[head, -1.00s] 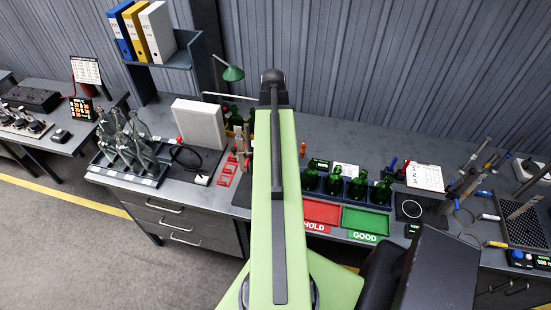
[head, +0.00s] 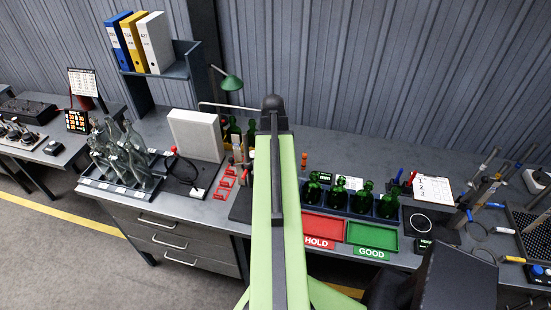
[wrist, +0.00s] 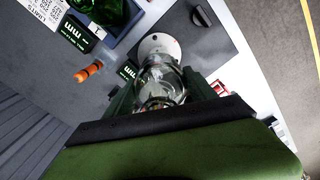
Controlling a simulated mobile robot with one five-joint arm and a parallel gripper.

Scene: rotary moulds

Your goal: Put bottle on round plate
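A clear glass bottle (wrist: 160,82) stands between the two dark green fingers of my gripper (wrist: 160,95) in the wrist view, and the fingers appear closed on its sides. A pale round plate (wrist: 159,45) lies on a dark mat just beyond the bottle, and the bottle overlaps its near edge in the picture. I cannot tell whether the bottle touches the plate. In the head view my green arm hides the gripper, the held bottle and the plate.
Several clear bottles (head: 122,150) stand in a tray at left. Green bottles (head: 361,193) sit in a rack behind the red HOLD tray (head: 318,229) and green GOOD tray (head: 372,236). A white box (head: 196,136) and red holders (head: 223,183) are left of my arm. An orange piece (wrist: 88,72) lies nearby.

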